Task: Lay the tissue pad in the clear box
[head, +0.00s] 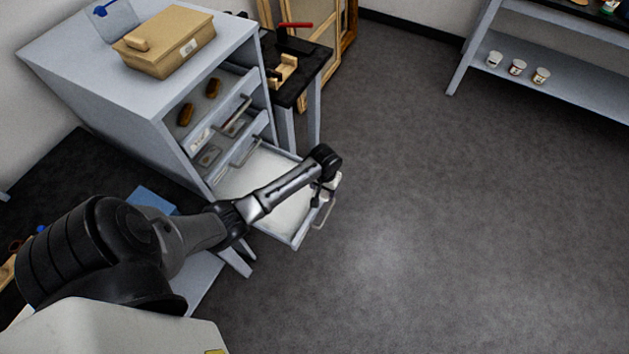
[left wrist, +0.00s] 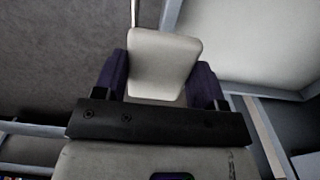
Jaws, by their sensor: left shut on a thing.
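My left gripper (head: 324,192) hangs over the front edge of the cabinet's lowest, pulled-out drawer, close to the drawer's handle. In the left wrist view the gripper's two dark purple fingers (left wrist: 160,84) are shut on a pale, flat piece with rounded corners, which looks like the tissue pad (left wrist: 165,52). In the head view the pad is hardly distinguishable beside the gripper. A bluish see-through item (head: 111,18) stands at the back of the cabinet top; I cannot tell whether it is the clear box. My right gripper is not in view.
The grey cabinet (head: 120,85) has several drawers pulled out to different lengths; the lowest one (head: 283,208) has a pale, bare floor. A tan box (head: 165,47) stands on top. A dark table (head: 305,68) is behind. Open grey floor lies to the right, with a shelf (head: 560,80) beyond.

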